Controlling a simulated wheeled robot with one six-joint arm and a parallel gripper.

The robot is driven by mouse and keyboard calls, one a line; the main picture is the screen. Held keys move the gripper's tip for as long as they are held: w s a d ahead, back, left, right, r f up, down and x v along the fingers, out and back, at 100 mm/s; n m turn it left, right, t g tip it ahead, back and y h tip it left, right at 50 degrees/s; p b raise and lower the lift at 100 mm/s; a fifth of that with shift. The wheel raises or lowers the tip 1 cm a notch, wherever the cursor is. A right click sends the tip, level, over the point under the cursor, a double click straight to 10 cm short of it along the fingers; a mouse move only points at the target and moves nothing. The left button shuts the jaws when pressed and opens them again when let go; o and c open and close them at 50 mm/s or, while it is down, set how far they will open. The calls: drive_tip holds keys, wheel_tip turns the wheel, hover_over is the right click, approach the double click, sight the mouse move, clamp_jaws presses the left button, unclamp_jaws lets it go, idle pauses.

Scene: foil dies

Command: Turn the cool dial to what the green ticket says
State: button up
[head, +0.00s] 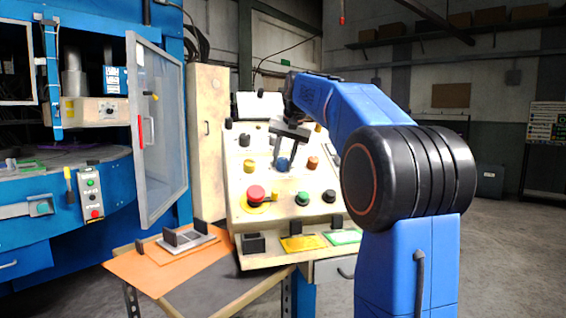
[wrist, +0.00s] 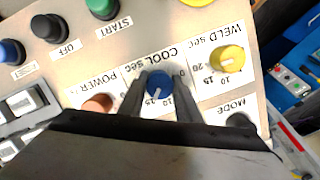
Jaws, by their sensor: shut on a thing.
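The blue cool dial (wrist: 157,80) sits on the sloped cream panel, under the upside-down label "COOL sec" in the wrist view. Its white mark points down in that view, around the 10 and 15; I cannot tell the exact setting. My gripper (wrist: 159,94) is shut on this dial, one finger on each side, partly hiding its scale. In the head view my gripper (head: 287,149) reaches down to the blue dial (head: 284,164). The green ticket (head: 345,237) lies on the ledge below the panel, at the right; its writing is too small to read.
The yellow weld dial (wrist: 228,60) and orange power dial (wrist: 98,103) flank the cool dial closely. A red button (head: 256,194) and green start button (head: 302,198) sit lower on the panel. A yellow ticket (head: 303,243) lies beside the green one. A cabinet door (head: 160,130) stands open at left.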

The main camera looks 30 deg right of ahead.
drive_tip(key=m, duration=0.4)
drive_tip(key=shift+t+y, duration=0.3)
drive_tip(key=shift+t, duration=0.1)
drive_tip(key=shift+m+t, duration=0.5)
drive_tip(key=shift+m, duration=1.9)
drive_tip(key=o, duration=1.1)
drive_tip(key=shift+c, duration=0.2)
drive_tip(key=shift+r, duration=0.15)
drive_tip(key=v, duration=1.7)
drive_tip(key=shift+d, duration=0.15)
